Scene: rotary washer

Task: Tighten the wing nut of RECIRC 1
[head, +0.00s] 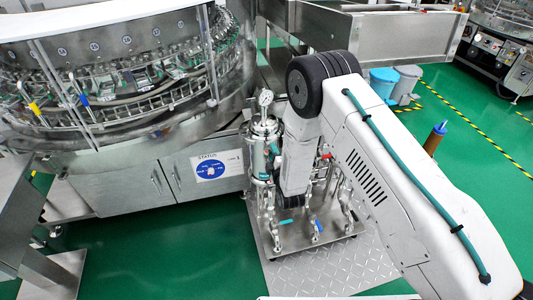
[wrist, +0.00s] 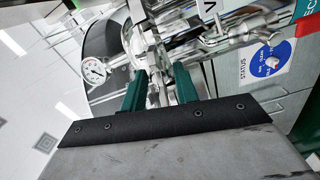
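My gripper (wrist: 160,72) shows in the wrist view as two green fingers set apart. They point at bright metal pipework and clamp parts of the filter housing (wrist: 158,45), beside a round pressure gauge (wrist: 95,71). Metal shows between the fingertips, but I cannot make out the wing nut or any contact. In the head view the steel housing (head: 262,148) stands upright with the gauge (head: 265,98) on top. My arm hides the fingers and part of the housing there.
The skid base plate (head: 300,240) carries several valves and pipes close to my arm. The rotary washer (head: 120,90) and its cabinet with a blue STATUS sign (head: 212,169) stand at the left. Blue (head: 383,82) and grey (head: 405,83) bins stand behind.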

